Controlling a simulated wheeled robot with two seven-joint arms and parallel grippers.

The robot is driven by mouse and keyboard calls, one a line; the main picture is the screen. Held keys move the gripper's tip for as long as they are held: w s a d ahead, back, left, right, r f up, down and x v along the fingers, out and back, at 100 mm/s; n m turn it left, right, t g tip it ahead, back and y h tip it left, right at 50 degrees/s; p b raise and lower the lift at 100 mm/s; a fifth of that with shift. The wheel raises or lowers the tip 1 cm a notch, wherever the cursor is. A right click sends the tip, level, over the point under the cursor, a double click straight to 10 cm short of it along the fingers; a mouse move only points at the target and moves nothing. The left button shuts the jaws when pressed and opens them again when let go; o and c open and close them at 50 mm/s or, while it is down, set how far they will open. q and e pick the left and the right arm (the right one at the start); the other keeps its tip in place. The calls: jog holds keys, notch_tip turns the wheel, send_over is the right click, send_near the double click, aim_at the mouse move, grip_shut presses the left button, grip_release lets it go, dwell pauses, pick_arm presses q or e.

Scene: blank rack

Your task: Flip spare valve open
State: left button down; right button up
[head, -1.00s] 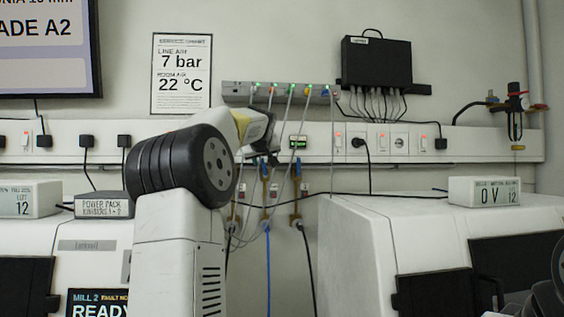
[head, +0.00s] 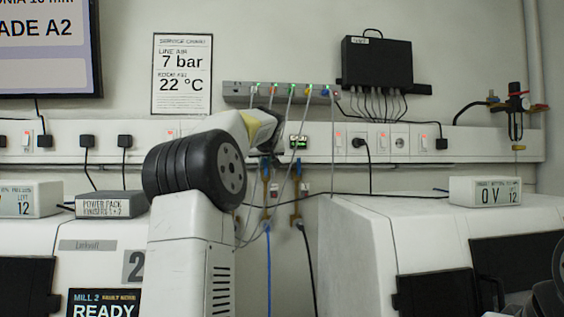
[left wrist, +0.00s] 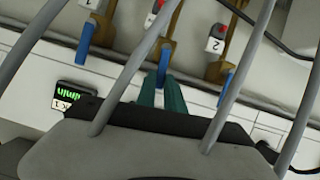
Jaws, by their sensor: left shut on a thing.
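Three brass valves with blue levers show in the left wrist view: a left valve (left wrist: 103,10), a middle valve (left wrist: 153,40) and a right valve (left wrist: 227,42). White tags hang beside them; I cannot read which one is the spare. My left gripper (left wrist: 161,88) has its teal fingers shut on the middle blue lever (left wrist: 163,66), which lines up with the fingers. In the head view my left gripper (head: 272,146) is mostly hidden behind its own wrist. Two brass valves (head: 266,172) (head: 296,190) show below the wall trunking there. My right gripper is not in view.
Grey cables (left wrist: 128,65) cross close in front of the wrist camera and hang from a grey strip (head: 243,92) with green lights. White machines (head: 360,235) stand on both sides below. A small green display (left wrist: 72,93) is left of my gripper.

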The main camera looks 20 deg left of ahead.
pick_arm(q)
jog(key=shift+w+d+m+g, duration=0.15)
jog(key=shift+d+m+g, duration=0.15)
jog(key=shift+m, duration=0.2)
jog(key=c, duration=1.4)
grip_release()
jog(key=shift+c, duration=0.2)
jog(key=v, duration=0.7)
jog(key=shift+s+d, duration=0.3)
jog(key=shift+s, duration=0.05)
